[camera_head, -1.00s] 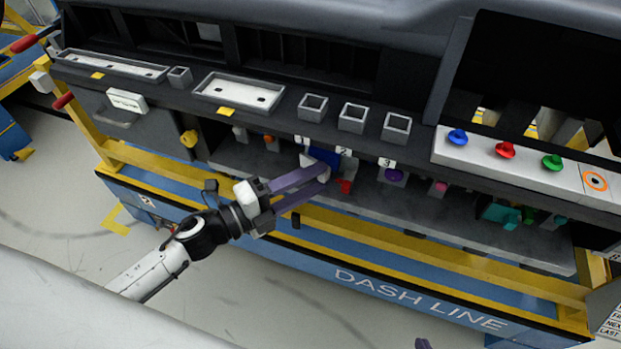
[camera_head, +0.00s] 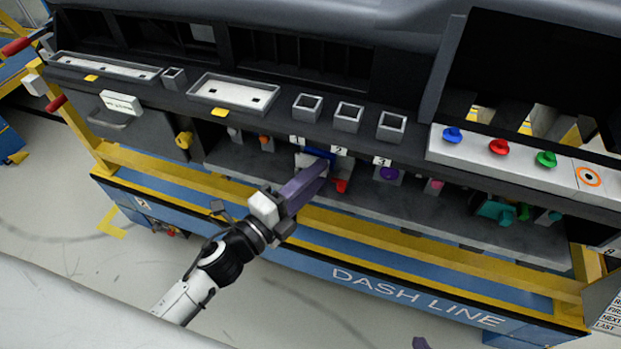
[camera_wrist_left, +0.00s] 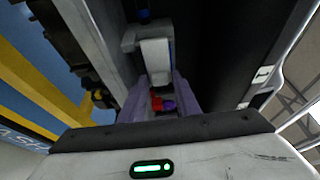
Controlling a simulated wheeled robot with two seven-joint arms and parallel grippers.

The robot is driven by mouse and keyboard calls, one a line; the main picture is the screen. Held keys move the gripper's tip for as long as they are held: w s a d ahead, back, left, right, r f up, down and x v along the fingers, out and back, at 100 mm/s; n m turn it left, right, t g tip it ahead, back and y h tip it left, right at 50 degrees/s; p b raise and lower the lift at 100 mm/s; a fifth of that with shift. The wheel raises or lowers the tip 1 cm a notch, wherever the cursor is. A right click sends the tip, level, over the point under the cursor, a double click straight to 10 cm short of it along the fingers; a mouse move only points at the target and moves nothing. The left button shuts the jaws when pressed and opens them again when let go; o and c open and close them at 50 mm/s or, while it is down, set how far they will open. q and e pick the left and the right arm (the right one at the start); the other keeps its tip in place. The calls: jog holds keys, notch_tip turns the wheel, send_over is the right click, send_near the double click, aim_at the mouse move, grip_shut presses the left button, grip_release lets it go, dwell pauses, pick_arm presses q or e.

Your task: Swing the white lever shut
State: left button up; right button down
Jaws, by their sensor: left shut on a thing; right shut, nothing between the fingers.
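The white lever (camera_wrist_left: 156,55) shows in the left wrist view as a pale block between the purple fingers of my left gripper (camera_wrist_left: 160,92). In the head view, my left gripper (camera_head: 318,168) reaches into the shelf under the dash near tags 1 and 2, its fingers close together. It is shut on the white lever, whose white part (camera_head: 306,160) shows only partly there; the fingers hide much of it. Only a small purple tip of my right gripper (camera_head: 420,343) shows at the bottom edge; it is shut and empty.
A blue part (camera_head: 317,155) sits behind the fingertips. A red part (camera_head: 341,186) is just right of them, with a purple knob (camera_head: 388,173) and a pink knob (camera_head: 434,184) further right. A yellow rail (camera_head: 400,247) runs below the shelf. Empty square cups stand above.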

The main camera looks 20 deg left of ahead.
pick_arm(q)
jog(key=o, duration=0.8)
jog(key=shift+b+v, duration=0.85)
jog(key=shift+v, duration=4.3)
notch_tip(320, 180, down, 10)
jog(key=s+a+n+g+y, duration=0.25)
jog(key=n+y, duration=0.25)
jog(key=n, duration=0.6)
jog(key=s+d+f+n+g, duration=0.1)
jog(key=s+f+n, duration=0.1)
jog(key=f+n, duration=0.1)
jog(key=s+f+n+g, duration=0.2)
jog(key=s+f+n, duration=0.1)
jog(key=f, duration=0.2)
jog(key=s+d+f+n+g, duration=0.1)
jog(key=s+f+n+g, duration=0.1)
jog(key=s+f+n, duration=0.1)
jog(key=shift+s+d+f+n+g, duration=0.25)
jog(key=shift+d+f+n, duration=0.15)
jog(key=shift+f, duration=0.25)
